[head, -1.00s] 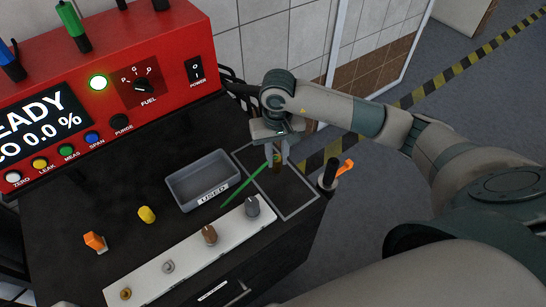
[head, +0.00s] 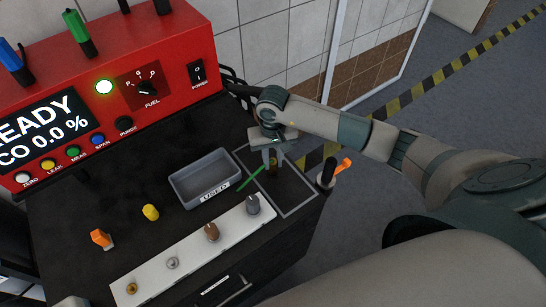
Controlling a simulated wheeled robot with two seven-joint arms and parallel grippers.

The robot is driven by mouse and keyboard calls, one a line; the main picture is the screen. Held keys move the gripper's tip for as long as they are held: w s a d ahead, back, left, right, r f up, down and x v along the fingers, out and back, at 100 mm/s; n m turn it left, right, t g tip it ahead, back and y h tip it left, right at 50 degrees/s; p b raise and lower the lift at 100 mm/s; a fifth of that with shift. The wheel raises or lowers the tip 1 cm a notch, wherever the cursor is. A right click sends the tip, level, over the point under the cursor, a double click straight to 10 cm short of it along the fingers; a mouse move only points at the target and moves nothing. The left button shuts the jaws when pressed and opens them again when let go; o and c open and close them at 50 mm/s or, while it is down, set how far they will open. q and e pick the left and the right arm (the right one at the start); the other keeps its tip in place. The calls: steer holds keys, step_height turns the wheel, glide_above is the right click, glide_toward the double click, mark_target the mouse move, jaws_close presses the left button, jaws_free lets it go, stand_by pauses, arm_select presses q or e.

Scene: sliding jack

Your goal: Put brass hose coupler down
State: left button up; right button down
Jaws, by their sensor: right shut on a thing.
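My right gripper (head: 272,160) is at the right part of the dark bench top, over the area outlined in light grey (head: 287,214). It is shut on a small brass-coloured piece, the brass hose coupler (head: 273,169), which shows only partly between the fingers. I cannot tell whether the coupler touches the bench. A thin green stick-like thing (head: 250,179) slants down and left from beside the fingers.
A grey tray labelled USED (head: 186,189) stands left of the gripper. A white strip (head: 192,249) with several fittings lies in front. Orange (head: 101,239) and yellow (head: 150,212) pieces lie left. A black-and-orange handled thing (head: 328,174) is at the right edge. A red analyser (head: 160,40) stands behind.

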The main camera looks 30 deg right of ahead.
steer(key=shift+f, duration=0.15)
steer(key=shift+f+b, duration=0.25)
steer(key=shift+b, duration=0.1)
steer(key=c, duration=1.5)
jaws_free()
steer(key=shift+r, duration=0.1)
steer(key=shift+r, duration=0.1)
